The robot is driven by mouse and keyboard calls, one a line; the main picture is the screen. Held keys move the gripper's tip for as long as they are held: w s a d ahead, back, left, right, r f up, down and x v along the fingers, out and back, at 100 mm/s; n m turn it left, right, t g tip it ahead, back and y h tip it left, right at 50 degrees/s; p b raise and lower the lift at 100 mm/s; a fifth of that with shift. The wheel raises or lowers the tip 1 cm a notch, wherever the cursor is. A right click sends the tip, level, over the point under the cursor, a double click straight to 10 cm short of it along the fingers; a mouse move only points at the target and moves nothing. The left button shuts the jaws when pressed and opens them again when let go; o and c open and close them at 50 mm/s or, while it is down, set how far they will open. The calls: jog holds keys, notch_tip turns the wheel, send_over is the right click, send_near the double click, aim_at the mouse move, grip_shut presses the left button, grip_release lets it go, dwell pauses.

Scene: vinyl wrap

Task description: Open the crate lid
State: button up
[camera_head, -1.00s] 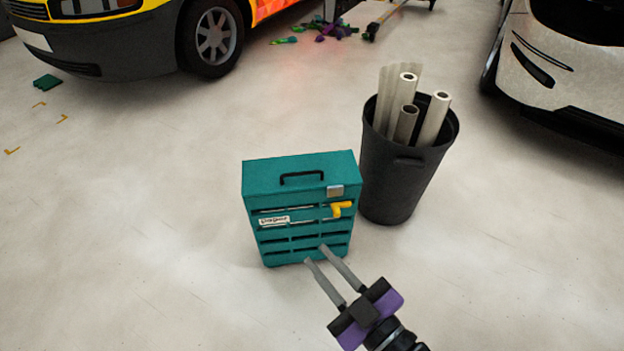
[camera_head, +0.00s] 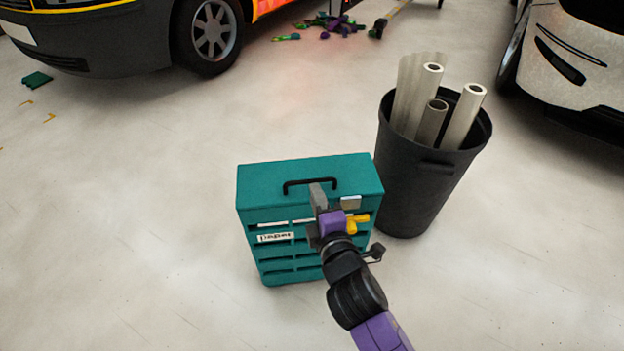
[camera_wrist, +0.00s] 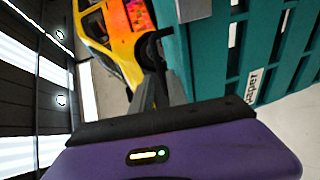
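The teal crate (camera_head: 260,180) stands upright on the floor, its lid down. A silver latch plate (camera_head: 350,202) and a yellow lever (camera_head: 352,224) sit on the front at right, above a paper label (camera_head: 275,237). My gripper (camera_head: 320,193) is at the handle's right end, fingers edge-on. In the wrist view, the fingers (camera_wrist: 158,88) are apart, with the black handle (camera_wrist: 151,45) at their tips, partly hidden. I cannot tell whether they touch it. The crate fills the right of that view.
A black bin (camera_head: 420,185) holding several pale rolls (camera_head: 462,115) stands close to the crate's right side. Vehicles and scattered colored pieces (camera_head: 335,22) lie farther back. The floor left of the crate is clear.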

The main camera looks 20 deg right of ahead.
aim_at(310, 180)
jog(key=b+x, duration=0.1)
jog(key=x, duration=0.5)
jog(key=shift+w+f+b, duration=0.1)
jog(key=shift+w+b, duration=0.1)
jog(key=shift+b, duration=0.15)
grip_shut()
dwell(1.1)
